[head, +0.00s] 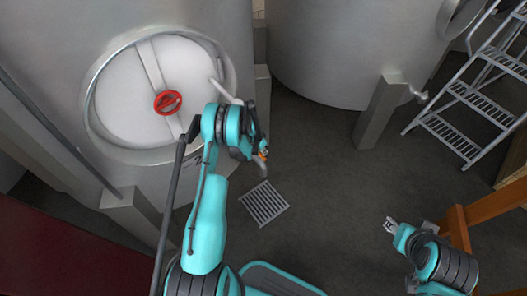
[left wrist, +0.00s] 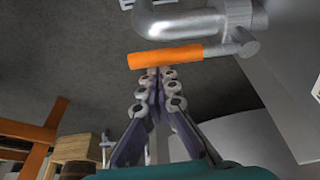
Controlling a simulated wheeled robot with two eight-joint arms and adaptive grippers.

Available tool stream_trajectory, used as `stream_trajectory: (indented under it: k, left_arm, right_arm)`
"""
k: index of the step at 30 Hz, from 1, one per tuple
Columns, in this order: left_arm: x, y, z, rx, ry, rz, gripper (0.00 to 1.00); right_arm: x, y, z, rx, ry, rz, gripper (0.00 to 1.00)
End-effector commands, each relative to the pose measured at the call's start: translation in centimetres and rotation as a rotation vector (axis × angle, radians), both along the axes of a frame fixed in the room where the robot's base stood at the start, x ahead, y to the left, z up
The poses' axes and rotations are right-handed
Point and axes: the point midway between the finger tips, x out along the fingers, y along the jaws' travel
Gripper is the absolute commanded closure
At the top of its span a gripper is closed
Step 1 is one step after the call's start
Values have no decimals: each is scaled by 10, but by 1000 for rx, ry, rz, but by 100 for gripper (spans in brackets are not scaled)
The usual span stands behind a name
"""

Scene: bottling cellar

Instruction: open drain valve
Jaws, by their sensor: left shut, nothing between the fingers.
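The drain valve (left wrist: 190,22) is a grey metal pipe fitting at the top of the left wrist view. Its lever has an orange grip (left wrist: 166,56) that lies nearly level across that picture. In the head view only a bit of the orange grip (head: 263,154) shows beside my left wrist. My left gripper (left wrist: 153,73) is shut and empty, its fingertips right at the orange grip near its left end. I cannot tell if they touch it. In the head view my arm mostly hides this gripper. My right gripper (head: 390,224) is far off at the lower right, too small to read.
A steel tank with a round white hatch (head: 120,104) and red handwheel (head: 168,102) stands at the left. A second tank (head: 340,45) stands behind. A floor grate (head: 264,203) lies below the valve. A step ladder (head: 470,98) stands at the right. The middle floor is clear.

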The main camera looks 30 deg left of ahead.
Motion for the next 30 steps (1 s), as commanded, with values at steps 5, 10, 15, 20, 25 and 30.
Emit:
stream_trajectory:
  k: [5, 10, 15, 20, 25, 30]
  left_arm:
    - [-3, 3, 3, 2, 6, 2, 100]
    - [-11, 5, 27, 2, 4, 2, 100]
    - [-23, 9, 63, 1, 3, 2, 100]
    - [-32, 12, 91, 1, 2, 1, 100]
    - [-38, 14, 108, 1, 1, 0, 100]
    - [-39, 15, 113, 0, 1, 0, 100]
  right_arm:
    - [0, 0, 0, 0, 0, 0, 60]
    - [0, 0, 0, 0, 0, 0, 60]
    - [0, 0, 0, 0, 0, 0, 60]
    - [0, 0, 0, 0, 0, 0, 60]
    - [0, 0, 0, 0, 0, 0, 60]
    - [0, 0, 0, 0, 0, 0, 60]
